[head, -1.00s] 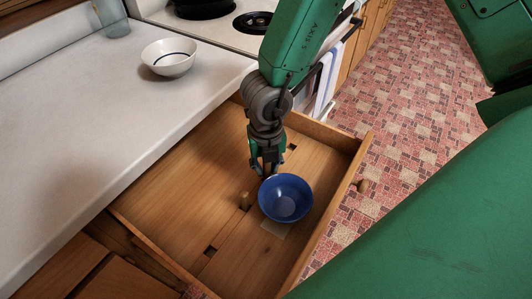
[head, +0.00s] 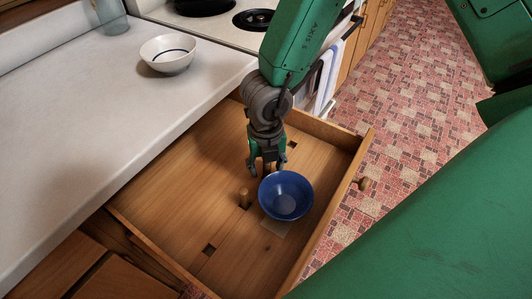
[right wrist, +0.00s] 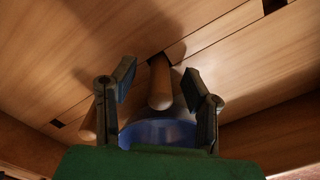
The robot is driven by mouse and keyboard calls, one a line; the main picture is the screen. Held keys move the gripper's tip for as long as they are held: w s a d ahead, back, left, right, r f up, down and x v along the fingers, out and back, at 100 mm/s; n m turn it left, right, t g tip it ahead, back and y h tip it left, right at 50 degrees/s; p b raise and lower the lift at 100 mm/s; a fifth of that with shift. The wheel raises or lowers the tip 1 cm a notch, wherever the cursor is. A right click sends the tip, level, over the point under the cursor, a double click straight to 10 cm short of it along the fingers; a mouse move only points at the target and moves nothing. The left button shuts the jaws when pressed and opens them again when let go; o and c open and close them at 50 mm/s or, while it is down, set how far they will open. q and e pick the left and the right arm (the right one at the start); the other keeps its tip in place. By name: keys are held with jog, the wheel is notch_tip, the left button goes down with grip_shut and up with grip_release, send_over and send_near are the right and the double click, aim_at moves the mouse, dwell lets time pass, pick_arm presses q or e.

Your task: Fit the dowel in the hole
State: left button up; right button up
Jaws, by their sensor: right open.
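A short wooden dowel (head: 244,198) stands upright on the floor of the open wooden drawer (head: 165,205), at a dark square hole; I cannot tell how deep it sits. My right gripper (head: 268,170) is open and empty, just behind the blue bowl and to the dowel's right. In the right wrist view the dowel (right wrist: 160,84) shows between the spread fingers of the right gripper (right wrist: 164,86), with no visible grip. Other square holes show, one near the front (head: 209,250) and one at the back (head: 292,145). My left gripper is out of view.
A blue bowl (head: 286,196) stands in the drawer close to the gripper, over a pale patch (head: 275,228). A second wooden piece (right wrist: 88,124) is partly hidden behind the left finger. A white bowl (head: 168,54) stands on the counter (head: 90,130). The drawer's left half is clear.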

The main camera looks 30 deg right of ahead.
notch_tip(320, 180, up, 12)
jog(key=shift+f, duration=0.2)
dwell(0.6)
